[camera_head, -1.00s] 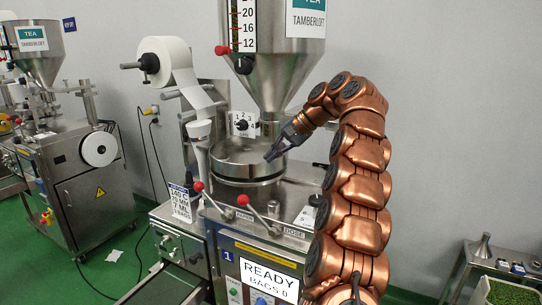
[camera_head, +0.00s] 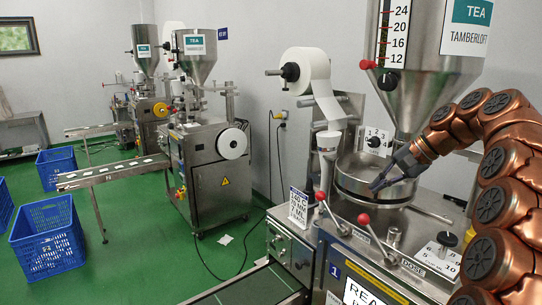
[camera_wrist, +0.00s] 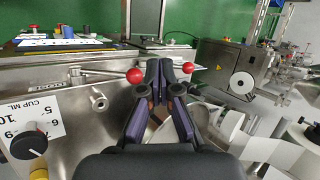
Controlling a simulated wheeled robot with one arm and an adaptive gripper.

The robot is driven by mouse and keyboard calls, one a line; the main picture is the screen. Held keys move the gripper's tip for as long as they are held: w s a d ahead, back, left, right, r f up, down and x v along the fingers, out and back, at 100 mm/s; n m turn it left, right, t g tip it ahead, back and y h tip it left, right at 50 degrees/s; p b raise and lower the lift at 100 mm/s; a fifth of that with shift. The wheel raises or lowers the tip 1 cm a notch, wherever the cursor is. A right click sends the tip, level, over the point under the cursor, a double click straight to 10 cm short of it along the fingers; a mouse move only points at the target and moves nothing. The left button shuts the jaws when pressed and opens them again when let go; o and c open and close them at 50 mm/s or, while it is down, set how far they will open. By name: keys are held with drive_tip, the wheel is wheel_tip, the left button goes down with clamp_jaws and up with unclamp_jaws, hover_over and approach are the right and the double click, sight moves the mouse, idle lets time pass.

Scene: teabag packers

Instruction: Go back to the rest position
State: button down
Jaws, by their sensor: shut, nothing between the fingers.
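My copper arm reaches in from the right edge in the head view. I cannot tell the gap between the fingertips and the pan.
A paper roll (camera_head: 305,70) hangs left of the hopper. A dial plate marked CUP ML (camera_wrist: 30,130) lies at the wrist view's left. Other packers stand behind, one with a conveyor (camera_head: 112,172). Blue crates (camera_head: 47,240) sit on the green floor, which has clear room between.

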drive_tip(key=s+a+f+n+g+h, duration=0.15)
drive_tip(key=s+a+f, duration=0.25)
drive_tip(key=s+a, duration=0.45)
drive_tip(key=s+a+f+n+g+h, duration=0.1)
drive_tip(key=s+a+f+n+g, duration=0.3)
drive_tip(key=s, duration=0.7)
drive_tip(key=s+d+f+n+h, duration=0.1)
drive_tip(key=s+f+h, duration=0.1)
drive_tip(key=s+f, duration=0.4)
drive_tip(key=s+d+f+n+h, duration=0.1)
drive_tip(key=s+f, duration=0.5)
drive_tip(key=s, duration=1.1)
drive_tip(key=shift+s+d+f+h, duration=0.25)
drive_tip(key=shift+d+h, duration=0.4)
drive_tip(key=shift+h, duration=0.2)
